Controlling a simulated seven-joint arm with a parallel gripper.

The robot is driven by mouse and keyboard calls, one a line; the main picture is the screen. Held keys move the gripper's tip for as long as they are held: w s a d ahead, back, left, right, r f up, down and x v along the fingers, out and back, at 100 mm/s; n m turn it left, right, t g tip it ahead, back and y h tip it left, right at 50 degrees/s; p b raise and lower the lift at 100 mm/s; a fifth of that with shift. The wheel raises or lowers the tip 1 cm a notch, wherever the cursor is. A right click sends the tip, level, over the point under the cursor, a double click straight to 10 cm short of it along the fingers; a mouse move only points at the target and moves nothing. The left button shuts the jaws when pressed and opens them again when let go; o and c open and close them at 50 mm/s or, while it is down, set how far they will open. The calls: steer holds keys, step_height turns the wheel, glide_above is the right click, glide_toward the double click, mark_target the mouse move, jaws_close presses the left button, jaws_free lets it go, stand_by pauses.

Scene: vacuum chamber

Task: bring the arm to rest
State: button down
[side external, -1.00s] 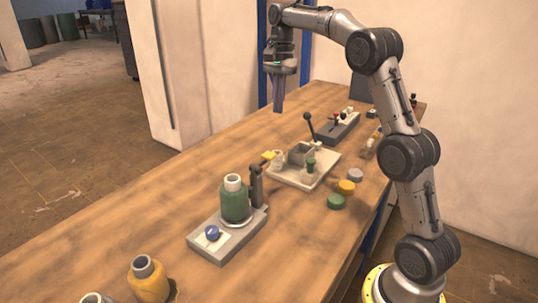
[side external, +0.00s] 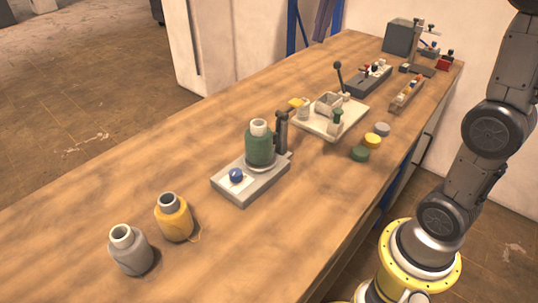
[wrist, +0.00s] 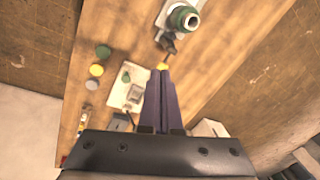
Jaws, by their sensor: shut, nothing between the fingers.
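My gripper shows in the wrist view (wrist: 160,74) with its two long purple fingers side by side, shut and empty. It is in the air above the bench. In the side view only the lower part of the purple fingers (side external: 324,20) shows at the top edge, beyond the far left side of the bench; the rest of the hand is out of frame. My arm rises at the right of the side view, away from the objects on the bench. Nothing is held.
A green bottle (side external: 260,147) stands on a grey base (side external: 233,190). A yellow bottle (side external: 174,220) and grey bottle (side external: 130,252) stand nearer. Beyond are a pale tray (side external: 350,112), green (side external: 359,154), yellow (side external: 372,141) and grey (side external: 382,129) caps, and a grey box (side external: 401,38).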

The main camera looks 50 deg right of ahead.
steer(key=s+a+f+n+t, duration=0.1)
steer(key=s+a+f+n, duration=0.25)
steer(key=s, duration=0.45)
steer(key=s+a+f+n+t, duration=0.25)
steer(key=s+f+n, duration=0.2)
steer(key=s, duration=0.35)
step_height(320, 180, down, 7)
steer(key=s+n, duration=0.2)
steer(key=n, duration=0.3)
steer(key=shift+s+a, duration=0.15)
steer(key=shift+a, duration=0.1)
